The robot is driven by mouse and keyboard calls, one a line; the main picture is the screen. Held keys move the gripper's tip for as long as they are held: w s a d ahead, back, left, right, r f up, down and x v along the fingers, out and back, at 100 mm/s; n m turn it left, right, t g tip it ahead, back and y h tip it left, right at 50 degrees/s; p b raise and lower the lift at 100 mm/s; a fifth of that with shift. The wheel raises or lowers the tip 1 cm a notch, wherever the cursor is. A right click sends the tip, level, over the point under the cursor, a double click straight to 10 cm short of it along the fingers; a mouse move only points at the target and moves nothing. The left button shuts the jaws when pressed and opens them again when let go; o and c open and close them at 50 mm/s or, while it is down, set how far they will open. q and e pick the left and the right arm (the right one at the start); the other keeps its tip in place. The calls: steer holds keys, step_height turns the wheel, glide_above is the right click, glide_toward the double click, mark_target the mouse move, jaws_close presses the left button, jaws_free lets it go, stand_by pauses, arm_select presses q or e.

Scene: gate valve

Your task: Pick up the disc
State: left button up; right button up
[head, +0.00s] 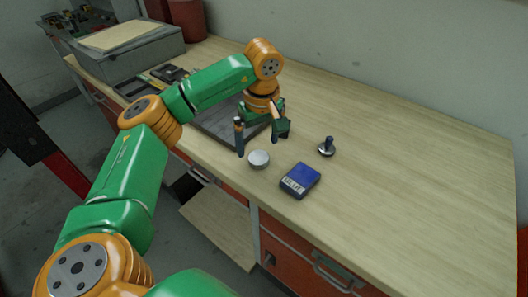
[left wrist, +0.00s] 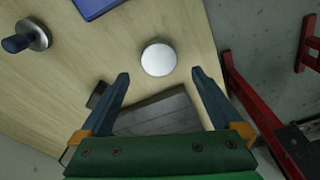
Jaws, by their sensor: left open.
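A round, pale silver-white disc (head: 259,159) lies on the wooden bench top near its front edge. My left gripper (head: 260,147) is above the bench beside the disc, open and empty, its fingers pointing down. In the left wrist view the disc (left wrist: 158,59) lies just beyond the gap between the open fingertips (left wrist: 160,73), roughly centred and not touched by either finger. My right gripper is in neither view.
A blue-topped box (head: 300,180) lies right of the disc. A dark-handled part with a round metal base (head: 326,147) stands farther right. A grey plate (head: 217,127) lies under my left gripper. A grey case (head: 127,54) is at the far left. The bench's right side is clear.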

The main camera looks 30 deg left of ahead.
mark_target(259, 157)
arm_select(q)
steer(key=f, duration=0.2)
steer(key=f+p, duration=0.1)
steer(key=shift+s+d+f, duration=0.1)
steer(key=shift+s+f, duration=0.15)
steer(key=shift+f, duration=0.15)
steer(key=shift+w+f, duration=0.25)
steer(key=shift+w, duration=0.05)
steer(key=shift+s+r, duration=0.1)
jaws_close()
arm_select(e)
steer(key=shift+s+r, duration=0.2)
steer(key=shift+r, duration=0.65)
